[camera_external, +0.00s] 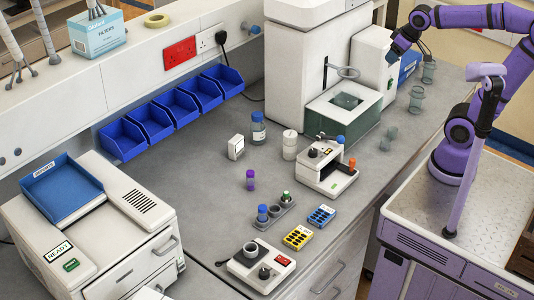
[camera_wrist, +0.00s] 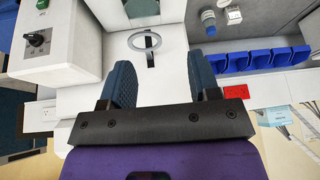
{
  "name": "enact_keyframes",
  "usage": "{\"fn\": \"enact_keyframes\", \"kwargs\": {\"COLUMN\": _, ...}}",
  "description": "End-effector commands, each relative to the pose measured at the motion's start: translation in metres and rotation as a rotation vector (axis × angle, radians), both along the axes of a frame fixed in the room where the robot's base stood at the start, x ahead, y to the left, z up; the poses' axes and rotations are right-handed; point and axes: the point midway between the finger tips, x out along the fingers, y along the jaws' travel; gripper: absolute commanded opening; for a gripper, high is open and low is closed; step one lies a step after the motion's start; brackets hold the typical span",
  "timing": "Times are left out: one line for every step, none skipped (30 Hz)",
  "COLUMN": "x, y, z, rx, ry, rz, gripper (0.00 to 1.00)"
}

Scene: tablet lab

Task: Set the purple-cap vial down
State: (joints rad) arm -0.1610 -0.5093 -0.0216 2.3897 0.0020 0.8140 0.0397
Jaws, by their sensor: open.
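The purple-cap vial (camera_external: 250,180) stands upright on the grey bench in the external view, in an open patch in front of the small white box. My gripper (camera_external: 396,53) is high at the upper right, beside the tall white machine and well away from the vial. In the wrist view my gripper (camera_wrist: 162,90) shows its two dark fingers spread apart with nothing between them. The vial cannot be made out in the wrist view.

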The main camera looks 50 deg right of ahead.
Motion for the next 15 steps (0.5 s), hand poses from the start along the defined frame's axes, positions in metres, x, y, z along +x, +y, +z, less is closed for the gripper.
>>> {"fn": "enact_keyframes", "kwargs": {"x": -0.018, "y": -0.010, "z": 0.000, "rx": -0.003, "ry": -0.008, "rz": -0.024, "gripper": 0.56}}
{"fn": "enact_keyframes", "kwargs": {"x": -0.027, "y": -0.015, "z": -0.001, "rx": -0.006, "ry": -0.011, "rz": -0.035, "gripper": 0.56}}
{"fn": "enact_keyframes", "kwargs": {"x": -0.039, "y": -0.020, "z": -0.003, "rx": -0.008, "ry": -0.013, "rz": -0.047, "gripper": 0.56}}
{"fn": "enact_keyframes", "kwargs": {"x": -0.047, "y": -0.023, "z": -0.004, "rx": -0.012, "ry": -0.014, "rz": -0.057, "gripper": 0.56}}
{"fn": "enact_keyframes", "kwargs": {"x": -0.055, "y": -0.026, "z": -0.005, "rx": -0.013, "ry": -0.015, "rz": -0.064, "gripper": 0.56}}
{"fn": "enact_keyframes", "kwargs": {"x": -0.063, "y": -0.030, "z": -0.007, "rx": -0.017, "ry": -0.017, "rz": -0.076, "gripper": 0.56}}
{"fn": "enact_keyframes", "kwargs": {"x": -0.069, "y": -0.032, "z": -0.009, "rx": -0.018, "ry": -0.017, "rz": -0.082, "gripper": 0.56}}
{"fn": "enact_keyframes", "kwargs": {"x": -0.074, "y": -0.033, "z": -0.010, "rx": -0.020, "ry": -0.017, "rz": -0.088, "gripper": 0.56}}
{"fn": "enact_keyframes", "kwargs": {"x": -0.079, "y": -0.035, "z": -0.012, "rx": -0.022, "ry": -0.017, "rz": -0.095, "gripper": 0.56}}
{"fn": "enact_keyframes", "kwargs": {"x": -0.083, "y": -0.036, "z": -0.013, "rx": -0.023, "ry": -0.018, "rz": -0.099, "gripper": 0.56}}
{"fn": "enact_keyframes", "kwargs": {"x": -0.085, "y": -0.037, "z": -0.013, "rx": -0.024, "ry": -0.018, "rz": -0.102, "gripper": 0.56}}
{"fn": "enact_keyframes", "kwargs": {"x": -0.088, "y": -0.038, "z": -0.015, "rx": -0.025, "ry": -0.017, "rz": -0.105, "gripper": 0.56}}
{"fn": "enact_keyframes", "kwargs": {"x": -0.089, "y": -0.038, "z": -0.015, "rx": -0.025, "ry": -0.017, "rz": -0.106, "gripper": 0.56}}
{"fn": "enact_keyframes", "kwargs": {"x": -0.090, "y": -0.038, "z": -0.015, "rx": -0.026, "ry": -0.017, "rz": -0.108, "gripper": 0.56}}
{"fn": "enact_keyframes", "kwargs": {"x": -0.091, "y": -0.039, "z": -0.016, "rx": -0.026, "ry": -0.017, "rz": -0.108, "gripper": 0.56}}
